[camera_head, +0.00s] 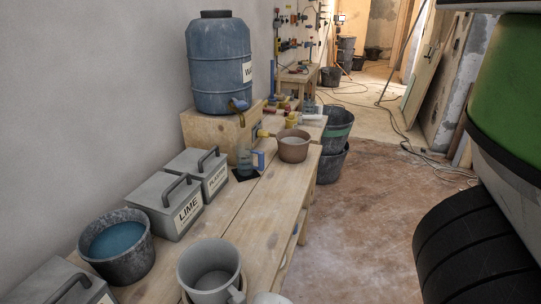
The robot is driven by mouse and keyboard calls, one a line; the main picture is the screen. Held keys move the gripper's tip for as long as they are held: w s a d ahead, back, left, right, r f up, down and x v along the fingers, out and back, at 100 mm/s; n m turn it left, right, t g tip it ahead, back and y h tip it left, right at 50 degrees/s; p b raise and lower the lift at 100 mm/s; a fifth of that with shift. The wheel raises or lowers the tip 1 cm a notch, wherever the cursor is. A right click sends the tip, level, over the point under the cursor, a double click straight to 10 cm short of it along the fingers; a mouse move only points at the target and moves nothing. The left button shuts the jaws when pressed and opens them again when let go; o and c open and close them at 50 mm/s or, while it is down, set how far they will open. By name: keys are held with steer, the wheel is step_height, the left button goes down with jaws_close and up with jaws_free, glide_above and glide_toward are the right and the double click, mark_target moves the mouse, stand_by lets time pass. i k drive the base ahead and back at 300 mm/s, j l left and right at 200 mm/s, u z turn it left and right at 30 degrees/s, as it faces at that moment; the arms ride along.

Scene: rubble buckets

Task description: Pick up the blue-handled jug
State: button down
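The blue-handled jug (244,161) stands upright on a small dark mat (241,177) on the wooden bench. It looks clear or bluish, and its blue handle points right. It is in front of the wooden stand that holds a big blue water barrel. A brown pot is just to its right and a grey box to its left. My gripper is not in view, so its state and its distance from the jug do not show.
The bench (262,205) also holds the blue barrel (218,65), the brown pot (293,149), grey PLASTER (201,170) and LIME (166,202) boxes, a bucket of blue liquid (118,254) and a grey pot (209,275). Dark buckets (335,135) stand beyond the bench's right edge. The floor (365,220) there is open.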

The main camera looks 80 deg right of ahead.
mark_target(250, 161)
steer(key=i+z, duration=0.15)
steer(key=z, duration=0.75)
